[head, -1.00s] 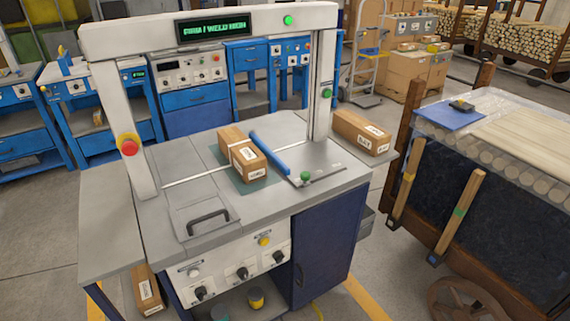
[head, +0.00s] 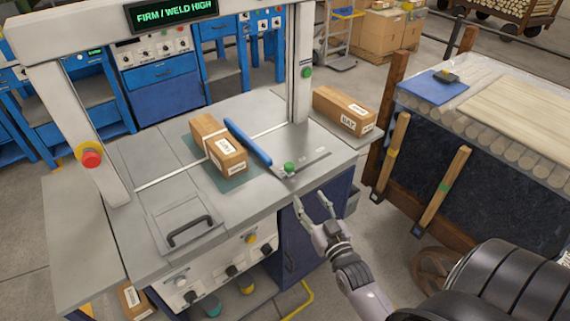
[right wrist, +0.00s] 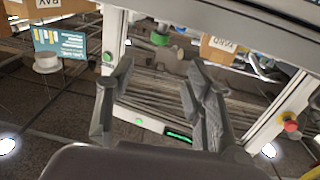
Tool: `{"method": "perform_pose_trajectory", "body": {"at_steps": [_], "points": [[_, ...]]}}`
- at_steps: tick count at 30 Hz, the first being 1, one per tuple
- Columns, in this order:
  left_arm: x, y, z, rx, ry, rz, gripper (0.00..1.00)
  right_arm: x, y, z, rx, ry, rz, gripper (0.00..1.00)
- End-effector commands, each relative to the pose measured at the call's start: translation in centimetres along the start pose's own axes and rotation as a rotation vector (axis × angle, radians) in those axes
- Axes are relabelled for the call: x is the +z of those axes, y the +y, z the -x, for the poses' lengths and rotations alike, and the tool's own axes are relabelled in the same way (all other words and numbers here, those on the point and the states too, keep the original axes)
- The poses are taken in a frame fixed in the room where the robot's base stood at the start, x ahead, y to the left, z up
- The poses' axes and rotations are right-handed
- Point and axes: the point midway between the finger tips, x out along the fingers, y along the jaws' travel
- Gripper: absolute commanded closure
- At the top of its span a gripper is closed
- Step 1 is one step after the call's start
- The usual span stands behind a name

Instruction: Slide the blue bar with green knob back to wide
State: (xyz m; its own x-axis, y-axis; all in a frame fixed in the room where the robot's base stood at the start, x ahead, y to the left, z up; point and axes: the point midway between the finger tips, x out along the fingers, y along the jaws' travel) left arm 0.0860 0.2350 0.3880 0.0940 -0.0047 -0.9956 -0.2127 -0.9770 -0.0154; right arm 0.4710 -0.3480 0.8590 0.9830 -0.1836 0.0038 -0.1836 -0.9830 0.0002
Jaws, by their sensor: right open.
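The blue bar (head: 247,143) lies on the grey machine top along the right side of a strapped cardboard box (head: 212,149); I cannot tell whether they touch. The green knob (head: 289,167) is at the bar's near end, on a metal plate (head: 313,164). My right gripper (head: 311,200) is open and empty, in front of the machine's right front edge, near and to the right of the knob in the picture. Its spread fingers also show in the right wrist view (right wrist: 160,95). My left gripper is not in view.
A white arch with a lit display (head: 177,12) spans the machine top. Another box (head: 343,111) sits on the right side shelf. A hinged lid with a black handle (head: 190,231) is at front left. A log cart (head: 500,140) stands right.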

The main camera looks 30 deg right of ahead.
Motion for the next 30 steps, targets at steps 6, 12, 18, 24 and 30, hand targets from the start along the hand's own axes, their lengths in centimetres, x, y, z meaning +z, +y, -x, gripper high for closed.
{"method": "perform_pose_trajectory", "body": {"at_steps": [6, 12, 18, 24, 30], "points": [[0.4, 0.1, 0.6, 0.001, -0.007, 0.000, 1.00, -0.2, 0.0, -5.0, -0.001, 0.003, 0.000, 0.53], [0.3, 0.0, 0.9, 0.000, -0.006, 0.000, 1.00, -0.2, 0.0, -9.4, -0.001, 0.002, -0.001, 0.53], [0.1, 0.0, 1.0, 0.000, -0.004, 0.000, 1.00, 0.0, -0.1, -12.9, -0.001, -0.001, -0.001, 0.53], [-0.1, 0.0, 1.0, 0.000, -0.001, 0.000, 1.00, 0.0, 0.0, -14.8, -0.001, -0.002, 0.000, 0.53], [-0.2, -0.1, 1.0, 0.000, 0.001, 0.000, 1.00, 0.1, 0.0, -15.1, -0.001, -0.002, 0.000, 0.53]]}}
